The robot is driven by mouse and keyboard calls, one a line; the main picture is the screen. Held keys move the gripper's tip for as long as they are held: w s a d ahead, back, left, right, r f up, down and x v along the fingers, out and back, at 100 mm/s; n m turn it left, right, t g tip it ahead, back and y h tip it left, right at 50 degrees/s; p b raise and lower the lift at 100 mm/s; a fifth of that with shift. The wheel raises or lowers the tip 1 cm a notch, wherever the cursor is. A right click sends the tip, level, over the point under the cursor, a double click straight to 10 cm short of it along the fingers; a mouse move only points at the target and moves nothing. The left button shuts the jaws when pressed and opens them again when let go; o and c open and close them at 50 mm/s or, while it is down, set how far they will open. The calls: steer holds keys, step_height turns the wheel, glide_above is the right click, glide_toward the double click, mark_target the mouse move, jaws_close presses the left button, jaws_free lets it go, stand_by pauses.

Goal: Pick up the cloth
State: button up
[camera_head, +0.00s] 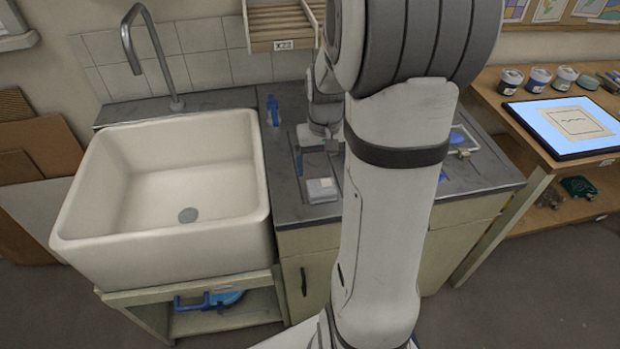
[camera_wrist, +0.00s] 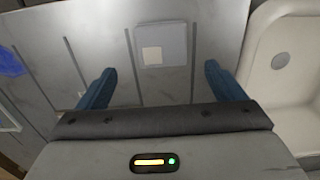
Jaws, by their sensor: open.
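A flat, light grey square (camera_head: 321,189) with a small pale patch on it lies near the front edge of the dark counter. It looks like a folded cloth, but I cannot tell for sure. In the wrist view the grey square (camera_wrist: 175,47) lies ahead of and between my two blue fingers. My gripper (camera_wrist: 160,70) is open, with nothing between the fingers. In the head view my gripper (camera_head: 317,155) is over the counter just behind the square, partly hidden by my own arm.
A deep white sink (camera_head: 262,190) with a tall tap (camera_head: 135,55) adjoins the counter's left side. A blue bottle-like object (camera_head: 273,110) stands at the back. Blue items (camera_head: 456,138) lie right of my arm. A wooden bench at right holds jars and a blue panel (camera_head: 520,112).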

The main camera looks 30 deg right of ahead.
mark_target(321, 186)
steer(key=f, duration=0.4)
steer(key=f+p, duration=0.1)
steer(key=f, duration=0.1)
steer(key=shift+s+a+f, duration=0.1)
steer(key=shift+a+f, duration=0.15)
steer(key=shift+f, duration=0.15)
steer(key=shift+c, duration=0.6)
steer(key=c, duration=0.9)
steer(key=shift+r, duration=0.1)
steer(key=shift+c, duration=0.2)
